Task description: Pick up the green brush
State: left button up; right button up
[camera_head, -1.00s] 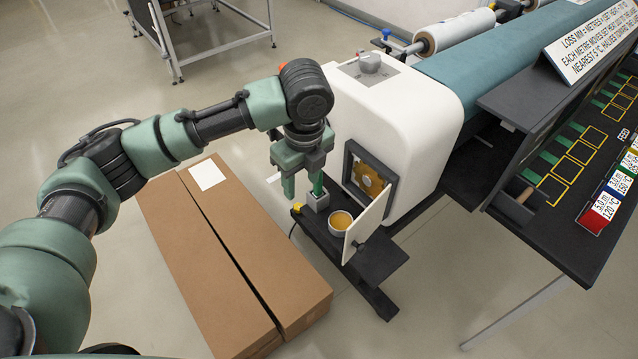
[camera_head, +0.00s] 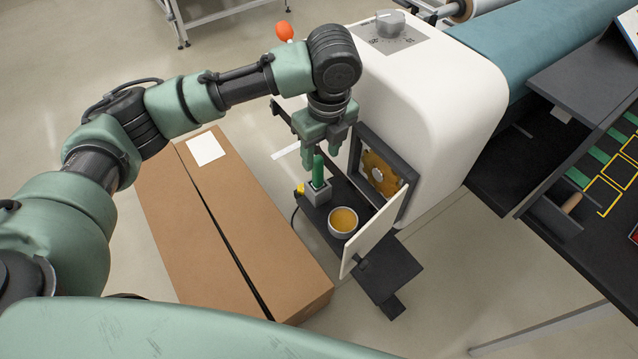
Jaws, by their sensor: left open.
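The green brush (camera_head: 318,171) stands upright in a small grey square holder (camera_head: 317,193) on the dark shelf beside the white machine. My left gripper (camera_head: 319,154) points down over the brush, its fingers apart. The brush's top shows between or just in front of the fingers; I cannot tell how deep it sits between them. The lower end of the brush is hidden in the holder. My right gripper is not in view.
A cup of amber liquid (camera_head: 343,222) stands close to the holder. The open white door (camera_head: 372,238) and the machine (camera_head: 445,95) with its gear opening (camera_head: 380,173) are close on the right. A long cardboard box (camera_head: 215,230) lies on the floor to the left.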

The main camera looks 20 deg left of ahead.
aim_at(318, 175)
pick_arm(q)
jog(key=shift+f+b, duration=0.4)
jog(key=shift+f, duration=0.35)
jog(key=shift+a+f, duration=0.1)
jog(key=shift+f, duration=0.7)
jog(key=f, duration=0.4)
jog(key=w+a+f+p, duration=0.1)
jog(key=f, duration=0.1)
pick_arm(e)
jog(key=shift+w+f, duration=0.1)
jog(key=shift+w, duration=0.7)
pick_arm(q)
jog(key=shift+c, duration=0.4)
grip_shut()
